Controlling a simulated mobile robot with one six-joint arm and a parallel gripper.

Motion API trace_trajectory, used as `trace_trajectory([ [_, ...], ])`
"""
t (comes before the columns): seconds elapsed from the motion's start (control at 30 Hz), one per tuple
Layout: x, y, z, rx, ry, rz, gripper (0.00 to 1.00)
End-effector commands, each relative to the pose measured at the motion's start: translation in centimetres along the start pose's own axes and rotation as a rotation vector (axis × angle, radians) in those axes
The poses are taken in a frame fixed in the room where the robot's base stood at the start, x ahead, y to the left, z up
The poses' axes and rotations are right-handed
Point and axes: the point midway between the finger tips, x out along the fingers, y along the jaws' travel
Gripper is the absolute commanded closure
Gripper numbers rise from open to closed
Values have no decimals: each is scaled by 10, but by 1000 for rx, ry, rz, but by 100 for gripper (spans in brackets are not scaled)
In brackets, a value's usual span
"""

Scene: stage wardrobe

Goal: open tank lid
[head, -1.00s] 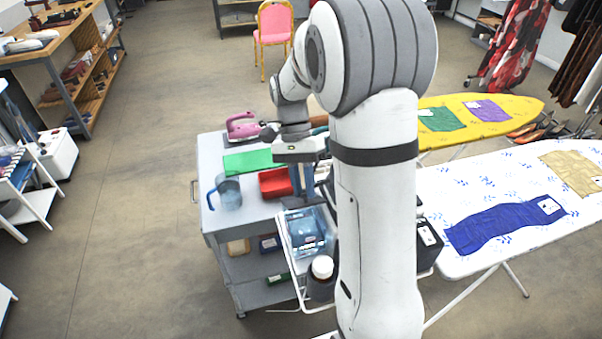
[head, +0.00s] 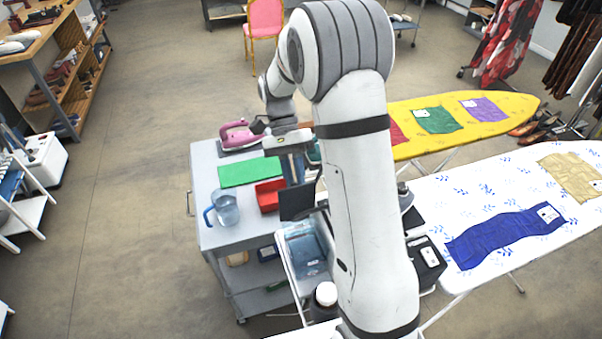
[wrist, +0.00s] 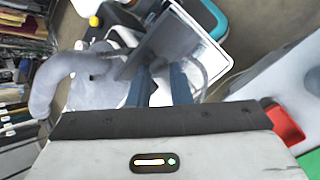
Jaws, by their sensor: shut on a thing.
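The tank (head: 308,262) is a translucent blue box in the white rack beside the grey trolley. A dark flat panel, which looks like its lid (head: 297,203), stands steeply tilted above the tank's far end. My gripper (head: 293,178) points down at the panel's upper edge and is shut on it. In the wrist view, my gripper's blue fingers (wrist: 160,88) meet the dark grey lid (wrist: 138,52). A white-rimmed opening (wrist: 205,48) shows beyond them. My arm hides the tank's right side in the head view.
The grey trolley (head: 207,232) holds a blue jug (head: 224,208), green mat (head: 245,173), red bin (head: 268,196) and pink iron (head: 238,134). A white-capped dark bottle (head: 326,294) stands near the tank. A patterned ironing board (head: 440,200) is at right.

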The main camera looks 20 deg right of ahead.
Motion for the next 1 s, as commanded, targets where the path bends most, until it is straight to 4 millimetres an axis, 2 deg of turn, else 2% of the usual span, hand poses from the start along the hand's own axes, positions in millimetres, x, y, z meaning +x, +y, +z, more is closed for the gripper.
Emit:
trace_trajectory([
  [0.03, 9, -9, -2, -4, -24, 16, 100],
  [0.1, 10, -10, -2, -5, -44, 38, 100],
  [0.8, 13, -20, 0, -18, -83, 93, 100],
  [0.83, 13, -20, 0, -18, -83, 94, 80],
  [1.0, 13, -19, 0, -17, -83, 94, 66],
])
